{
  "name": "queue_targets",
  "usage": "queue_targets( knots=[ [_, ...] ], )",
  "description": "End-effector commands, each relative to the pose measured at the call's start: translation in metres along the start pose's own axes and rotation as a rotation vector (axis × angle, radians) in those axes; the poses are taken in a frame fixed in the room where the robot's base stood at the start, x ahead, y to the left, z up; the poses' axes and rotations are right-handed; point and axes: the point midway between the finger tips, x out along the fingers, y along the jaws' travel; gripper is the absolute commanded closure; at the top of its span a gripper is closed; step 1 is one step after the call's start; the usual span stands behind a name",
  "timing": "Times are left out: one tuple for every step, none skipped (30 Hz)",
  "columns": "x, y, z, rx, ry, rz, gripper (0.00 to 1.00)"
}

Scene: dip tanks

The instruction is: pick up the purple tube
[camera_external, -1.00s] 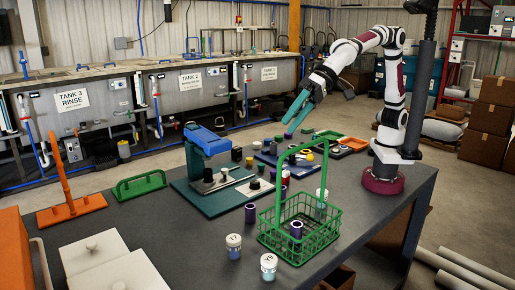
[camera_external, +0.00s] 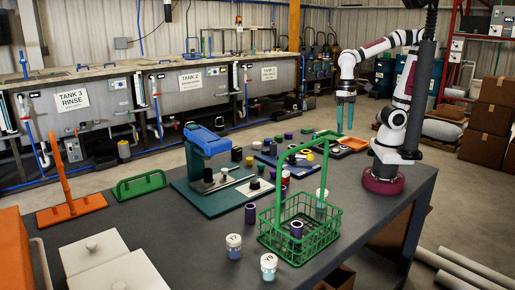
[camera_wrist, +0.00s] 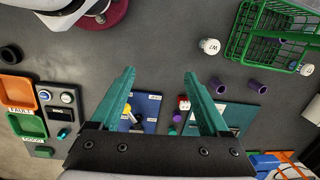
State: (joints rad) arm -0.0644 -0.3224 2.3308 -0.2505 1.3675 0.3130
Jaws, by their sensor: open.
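Several purple tubes show. In the external view one purple tube (camera_external: 297,229) stands in the green wire basket (camera_external: 267,236). Another purple tube (camera_external: 250,213) stands on the table by the teal board, and one more (camera_external: 285,178) is behind the basket handle. The wrist view shows purple tubes (camera_wrist: 217,86) and (camera_wrist: 257,86) right of my fingers, and one in the basket (camera_wrist: 293,65). My gripper (camera_external: 345,129) points down, open and empty, above the table's far right part. Its teal fingers (camera_wrist: 160,75) have a wide empty gap between them.
White-capped jars (camera_external: 234,246) and (camera_external: 268,266) stand left of the basket. A blue press (camera_external: 206,145) is on the teal board. Green and orange racks stand at left. Orange (camera_wrist: 18,92) and green (camera_wrist: 29,126) trays lie left in the wrist view. Bare table lies between my fingertips.

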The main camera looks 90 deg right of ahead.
Motion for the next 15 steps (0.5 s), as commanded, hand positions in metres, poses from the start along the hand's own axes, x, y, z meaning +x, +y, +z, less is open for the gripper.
queue_targets(
  knots=[
    [-0.002,-0.013,-0.01,0.039,0.002,0.009,0.21],
    [-0.003,-0.021,-0.016,0.069,0.006,0.013,0.21],
    [-0.004,-0.033,-0.025,0.113,0.011,0.018,0.21],
    [-0.004,-0.043,-0.032,0.148,0.016,0.023,0.21],
    [-0.004,-0.054,-0.039,0.182,0.022,0.027,0.21],
    [-0.002,-0.069,-0.049,0.233,0.03,0.032,0.21],
    [0.0,-0.081,-0.056,0.272,0.036,0.035,0.21],
    [0.002,-0.094,-0.063,0.313,0.043,0.039,0.21],
    [0.007,-0.112,-0.072,0.37,0.053,0.043,0.21],
    [0.012,-0.126,-0.079,0.415,0.061,0.045,0.21],
    [0.018,-0.14,-0.085,0.461,0.069,0.047,0.21],
    [0.027,-0.159,-0.092,0.522,0.081,0.047,0.21],
    [0.035,-0.173,-0.097,0.566,0.09,0.047,0.21],
    [0.042,-0.185,-0.101,0.607,0.099,0.046,0.21],
    [0.051,-0.199,-0.106,0.656,0.108,0.044,0.21]
  ],
)
